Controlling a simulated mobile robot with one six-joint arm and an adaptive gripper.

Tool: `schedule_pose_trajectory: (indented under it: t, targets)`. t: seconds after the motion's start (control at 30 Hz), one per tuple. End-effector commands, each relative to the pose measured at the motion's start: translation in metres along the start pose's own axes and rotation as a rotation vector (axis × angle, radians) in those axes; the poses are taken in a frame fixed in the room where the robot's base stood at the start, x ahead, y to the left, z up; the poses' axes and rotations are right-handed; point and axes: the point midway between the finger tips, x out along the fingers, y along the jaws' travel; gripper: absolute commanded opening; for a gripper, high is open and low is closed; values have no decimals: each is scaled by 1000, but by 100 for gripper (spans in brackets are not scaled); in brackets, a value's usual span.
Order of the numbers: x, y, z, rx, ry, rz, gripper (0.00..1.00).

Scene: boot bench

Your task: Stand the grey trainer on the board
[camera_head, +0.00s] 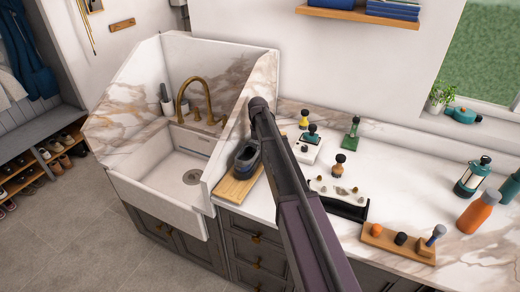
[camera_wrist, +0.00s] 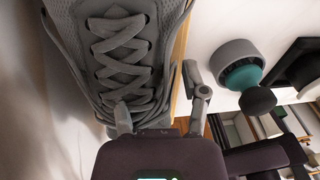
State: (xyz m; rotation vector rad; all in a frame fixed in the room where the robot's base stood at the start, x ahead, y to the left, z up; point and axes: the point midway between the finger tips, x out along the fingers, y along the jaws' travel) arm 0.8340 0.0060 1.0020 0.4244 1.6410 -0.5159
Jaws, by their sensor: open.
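The grey trainer (camera_head: 246,158) is on the wooden board (camera_head: 237,190), beside the sink, with its opening facing up. It looks upright; its sole contact is hard to see. In the wrist view the laces and tongue of the trainer (camera_wrist: 118,45) fill the upper left, and a strip of the board (camera_wrist: 181,42) shows along its right side. My gripper (camera_wrist: 160,98) is open at the trainer. One finger overlaps the lower laces and the other is to the right of the shoe. Whether either finger touches it is unclear. My arm hides the gripper in the head view.
The white sink (camera_head: 185,180) with its marble side wall is left of the board. Several brushes and a white block (camera_head: 308,150) stand close on the right. A black tray (camera_head: 340,203), a wooden holder (camera_head: 398,243) and an orange bottle (camera_head: 475,214) are farther right.

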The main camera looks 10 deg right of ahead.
Motion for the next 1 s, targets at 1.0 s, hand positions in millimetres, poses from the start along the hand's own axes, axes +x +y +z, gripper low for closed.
schedule_pose_trajectory:
  t: [1.0]
  targets:
    - [-85, 0, 0, -1, 0, 0, 57]
